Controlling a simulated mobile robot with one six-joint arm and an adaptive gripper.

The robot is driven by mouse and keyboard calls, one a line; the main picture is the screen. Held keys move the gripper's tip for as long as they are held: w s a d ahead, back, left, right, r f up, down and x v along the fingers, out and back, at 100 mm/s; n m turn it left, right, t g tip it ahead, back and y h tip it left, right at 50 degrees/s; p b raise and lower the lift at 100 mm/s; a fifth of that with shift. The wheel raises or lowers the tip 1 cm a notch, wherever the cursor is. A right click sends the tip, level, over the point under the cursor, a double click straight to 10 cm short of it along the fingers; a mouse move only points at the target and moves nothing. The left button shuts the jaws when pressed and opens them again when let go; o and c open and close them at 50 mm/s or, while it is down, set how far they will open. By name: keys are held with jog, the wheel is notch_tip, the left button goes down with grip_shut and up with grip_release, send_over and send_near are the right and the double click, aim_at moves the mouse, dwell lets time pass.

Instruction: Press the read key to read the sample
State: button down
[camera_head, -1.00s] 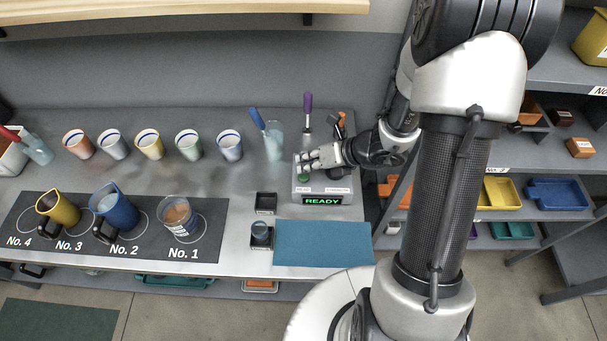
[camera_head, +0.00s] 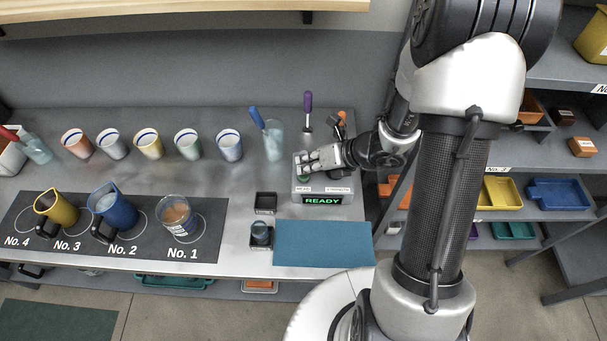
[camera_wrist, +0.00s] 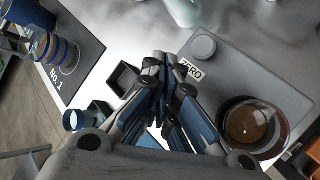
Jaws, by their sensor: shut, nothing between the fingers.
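The grey reader (camera_head: 322,197) stands on the bench, its green display (camera_head: 323,200) showing READY. A green key (camera_head: 303,179) shows on its left part, just under my fingertips. My gripper (camera_head: 306,163) is shut and empty, pointing down over that key; I cannot tell whether it touches. In the wrist view, the shut fingers (camera_wrist: 165,72) cover part of the reader's edge. A round grey key (camera_wrist: 203,47) beside a ZERO label (camera_wrist: 191,70) is in plain view there. A round glass vessel with brown contents (camera_wrist: 253,127) is at the reader's right in that view.
Two small black holders (camera_head: 265,203) stand left of the reader, the nearer with a small jar (camera_head: 261,232). A blue mat (camera_head: 323,243) lies in front. A glass with a blue-handled tool (camera_head: 273,140) and a purple-handled tool (camera_head: 308,106) stand behind. Several cups are further left.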

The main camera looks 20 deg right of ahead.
jog(key=shift+f+b, duration=0.55)
jog(key=shift+f, duration=0.1)
dwell(0.5)
jog(key=shift+r, duration=0.1)
jog(key=shift+r+p, duration=0.95)
jog(key=shift+r, duration=0.05)
notch_tip(320, 180, up, 5)
jog(key=p, duration=0.4)
dwell(0.7)
